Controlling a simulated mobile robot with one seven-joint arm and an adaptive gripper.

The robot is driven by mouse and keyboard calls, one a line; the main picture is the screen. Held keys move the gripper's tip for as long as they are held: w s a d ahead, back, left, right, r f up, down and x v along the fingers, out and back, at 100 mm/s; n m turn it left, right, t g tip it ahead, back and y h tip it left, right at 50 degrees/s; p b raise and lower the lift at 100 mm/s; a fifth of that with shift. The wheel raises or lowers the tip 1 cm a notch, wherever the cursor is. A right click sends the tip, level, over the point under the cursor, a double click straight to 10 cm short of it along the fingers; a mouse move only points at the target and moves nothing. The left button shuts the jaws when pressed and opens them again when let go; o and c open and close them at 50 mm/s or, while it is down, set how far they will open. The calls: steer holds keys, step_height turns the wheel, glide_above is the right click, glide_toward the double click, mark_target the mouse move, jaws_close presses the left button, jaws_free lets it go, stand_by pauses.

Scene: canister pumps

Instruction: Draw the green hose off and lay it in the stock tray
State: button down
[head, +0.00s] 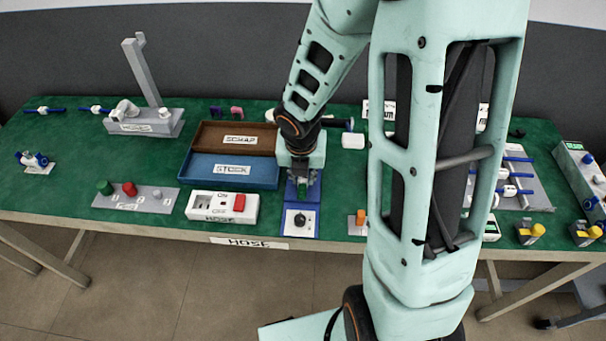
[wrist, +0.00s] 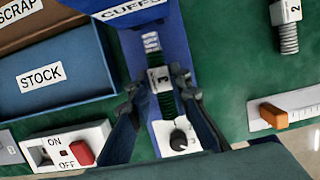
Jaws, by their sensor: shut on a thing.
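The green hose (wrist: 167,104) is a short, dark green ribbed piece with a white collar marked 3 above it in the wrist view. It lies over a blue stand (wrist: 144,126) with a black knob. My gripper (wrist: 160,82) has one finger on each side and is shut on the hose. Whether the hose is still joined to the stand is not clear. In the head view my gripper (head: 302,172) points down above the blue stand (head: 300,230), and a bit of green shows under it. The blue stock tray (head: 262,172) stands just left, empty; it also shows in the wrist view (wrist: 62,104).
The brown scrap tray (head: 262,133) adjoins the stock tray's far side. A white on/off switch box (head: 222,207) stands in front of the stock tray, left of the stand. A blue holder labelled CUFFS (wrist: 174,28) is beyond the collar. An orange-handled slider (wrist: 285,109) is to the right.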

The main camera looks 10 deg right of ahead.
mark_target(303, 179)
steer(key=shift+r+p, duration=2.5)
steer(key=shift+p, duration=0.05)
